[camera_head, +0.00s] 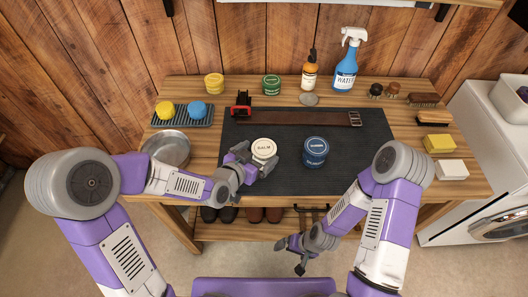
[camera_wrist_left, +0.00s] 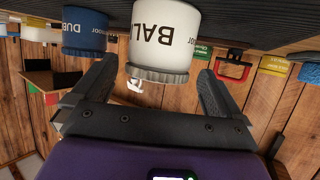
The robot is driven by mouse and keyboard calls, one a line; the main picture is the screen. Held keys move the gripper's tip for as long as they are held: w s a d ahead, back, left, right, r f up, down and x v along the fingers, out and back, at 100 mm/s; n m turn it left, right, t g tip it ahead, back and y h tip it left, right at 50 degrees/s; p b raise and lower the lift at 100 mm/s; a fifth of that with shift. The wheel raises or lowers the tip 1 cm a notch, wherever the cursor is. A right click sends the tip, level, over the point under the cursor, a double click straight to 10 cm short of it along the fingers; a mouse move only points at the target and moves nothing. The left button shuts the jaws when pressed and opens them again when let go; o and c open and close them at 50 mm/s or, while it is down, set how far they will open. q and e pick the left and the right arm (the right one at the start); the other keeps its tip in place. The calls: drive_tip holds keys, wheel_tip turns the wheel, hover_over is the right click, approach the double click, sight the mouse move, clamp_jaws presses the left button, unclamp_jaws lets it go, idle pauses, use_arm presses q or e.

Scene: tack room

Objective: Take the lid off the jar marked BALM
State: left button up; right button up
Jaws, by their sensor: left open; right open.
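The white jar marked BALM (camera_head: 264,155) stands upright on the dark mat, its pale lid (camera_head: 264,146) on top. In the left wrist view, which is upside down, the jar (camera_wrist_left: 165,35) shows its lettering and the ribbed lid (camera_wrist_left: 157,74). My left gripper (camera_head: 257,161) is open at the jar's near left side. In the wrist view its fingers (camera_wrist_left: 155,85) lie on either side of the lid, with gaps visible; I cannot tell how deep they reach around it. My right gripper (camera_head: 290,256) is open and empty, low in front of the table.
A blue jar (camera_head: 316,152) stands right of the BALM jar on the mat (camera_head: 350,182). A strap (camera_head: 300,118) lies behind them. A metal bowl (camera_head: 168,148) is at left. Bottles, tins, brushes and sponges line the table's back and sides. The mat's front right is clear.

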sight(263, 150)
use_arm(q)
drive_tip(key=x, duration=0.5)
drive_tip(key=shift+d+r, duration=0.2)
drive_tip(key=shift+r, duration=0.1)
drive_tip(key=c, duration=1.1)
wheel_tip(263, 150, up, 10)
drive_tip(key=shift+r+p, duration=0.1)
drive_tip(key=shift+p, duration=1)
drive_tip(key=o, duration=0.5)
drive_tip(key=c, duration=0.8)
